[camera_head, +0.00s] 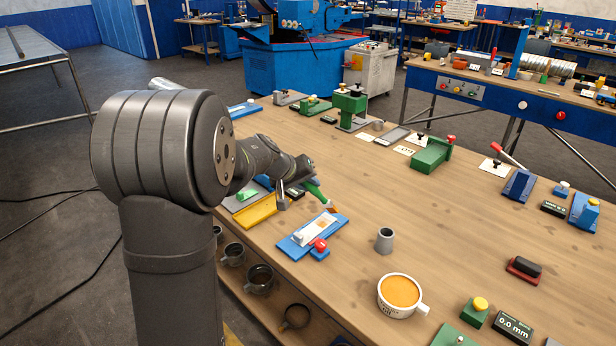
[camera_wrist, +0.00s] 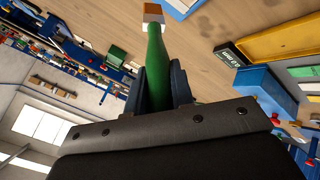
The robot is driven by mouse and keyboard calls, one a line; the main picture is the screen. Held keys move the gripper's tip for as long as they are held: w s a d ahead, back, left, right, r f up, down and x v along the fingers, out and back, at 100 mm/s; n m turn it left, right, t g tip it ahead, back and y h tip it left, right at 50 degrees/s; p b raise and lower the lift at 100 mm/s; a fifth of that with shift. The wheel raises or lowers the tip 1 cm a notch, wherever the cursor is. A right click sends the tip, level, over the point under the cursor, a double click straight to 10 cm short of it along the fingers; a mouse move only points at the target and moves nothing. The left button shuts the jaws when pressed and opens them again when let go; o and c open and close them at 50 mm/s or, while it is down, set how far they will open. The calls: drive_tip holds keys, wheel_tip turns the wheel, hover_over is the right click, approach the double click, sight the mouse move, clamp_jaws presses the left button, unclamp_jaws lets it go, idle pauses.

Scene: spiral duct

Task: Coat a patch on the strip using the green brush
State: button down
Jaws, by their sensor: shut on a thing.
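The green brush (camera_head: 316,192) is held in my gripper (camera_head: 306,178), tilted with its bristles down and to the right. In the wrist view, its green handle (camera_wrist: 157,75) stands between the two dark fingers, with a pale ferrule and brown tip beyond. The pale strip (camera_head: 312,230) lies on a blue base with a red knob at its near right. A tan-brown area shows on the strip. The brush tip appears close to the strip's far right end; I cannot tell whether it touches.
A white mug of orange liquid (camera_head: 400,291) and a grey cup (camera_head: 384,240) stand to the right of the blue base. A yellow tray (camera_head: 256,211) lies to its left. A green clamp (camera_head: 433,154) stands further back. Bare table lies between them.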

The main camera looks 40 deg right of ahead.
drive_tip(key=shift+w+f, duration=2.2)
drive_tip(key=shift+w, duration=0.95)
drive_tip(key=shift+s+a, duration=0.6)
drive_tip(key=shift+s, duration=2.6)
drive_tip(key=shift+r, duration=4.05)
